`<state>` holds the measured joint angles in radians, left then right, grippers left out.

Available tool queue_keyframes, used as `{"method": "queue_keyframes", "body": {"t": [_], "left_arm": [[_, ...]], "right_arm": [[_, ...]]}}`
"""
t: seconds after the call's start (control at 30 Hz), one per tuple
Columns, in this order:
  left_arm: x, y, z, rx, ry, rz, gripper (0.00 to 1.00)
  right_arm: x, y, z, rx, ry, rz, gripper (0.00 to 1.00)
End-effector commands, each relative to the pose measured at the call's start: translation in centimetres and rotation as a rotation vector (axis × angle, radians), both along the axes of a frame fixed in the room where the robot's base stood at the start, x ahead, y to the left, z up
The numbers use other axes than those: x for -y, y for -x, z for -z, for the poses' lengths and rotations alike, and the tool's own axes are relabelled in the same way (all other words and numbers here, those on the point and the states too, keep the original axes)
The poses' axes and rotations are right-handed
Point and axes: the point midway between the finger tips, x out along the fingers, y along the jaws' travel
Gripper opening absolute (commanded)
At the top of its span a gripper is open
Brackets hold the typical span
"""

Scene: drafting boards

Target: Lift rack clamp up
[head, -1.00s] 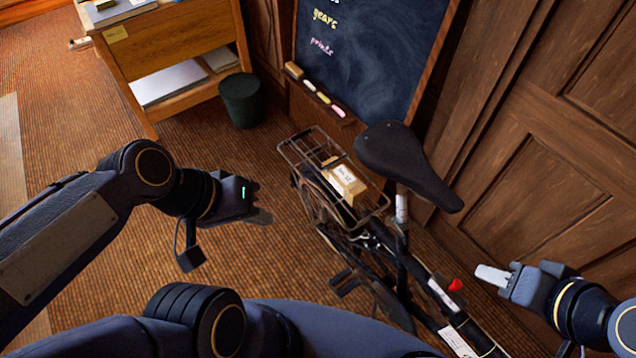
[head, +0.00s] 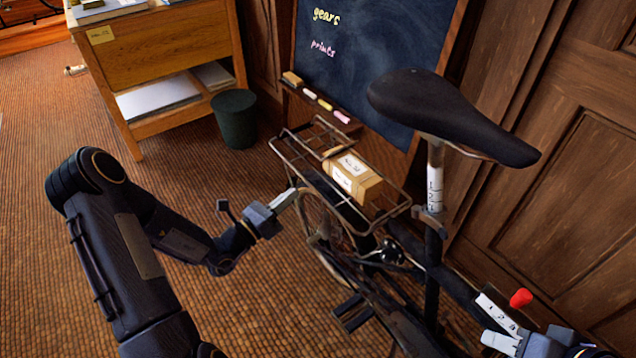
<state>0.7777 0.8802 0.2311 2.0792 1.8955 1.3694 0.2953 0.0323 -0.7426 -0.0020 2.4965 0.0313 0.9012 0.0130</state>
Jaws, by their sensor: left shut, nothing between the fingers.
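A bicycle stands in the middle, with a wire rear rack (head: 300,165) behind its black saddle (head: 440,108). A brown parcel (head: 362,186) with white labels lies in the rack. The rack clamp is hard to tell apart from the rack's thin rails and the parcel. My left gripper (head: 290,198) is shut and empty, its fingertips close beside the rack's left side; I cannot tell if they touch it. My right gripper (head: 498,342) is at the lower right near the bicycle's frame, partly cut off by the picture edge. Its finger opening is not clear.
A chalkboard (head: 380,60) with an eraser and chalks on its ledge stands behind the bicycle. A dark green bin (head: 235,118) and a wooden desk (head: 160,50) are at the back left. Wood panelling (head: 560,180) closes the right.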

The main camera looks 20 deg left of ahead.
Motion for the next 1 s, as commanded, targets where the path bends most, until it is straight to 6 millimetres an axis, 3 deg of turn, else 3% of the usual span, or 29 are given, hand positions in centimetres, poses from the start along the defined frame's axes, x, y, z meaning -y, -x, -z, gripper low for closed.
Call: {"method": "queue_keyframes", "body": {"t": [0.37, 0.8, 1.0], "left_arm": [[0.3, -0.4, -0.2, 0.001, -0.002, 0.002, 0.00], [4.1, -6.3, -1.7, 0.004, -0.002, 0.005, 0.00], [5.0, -8.0, -2.2, 0.002, -0.003, 0.003, 0.00]], "right_arm": [[0.0, 0.0, 0.0, 0.001, 0.000, 0.000, 0.36], [0.0, 0.0, 1.9, 0.000, 0.000, 0.000, 0.36], [0.0, 0.0, 2.3, 0.000, 0.000, 0.000, 0.36]]}}
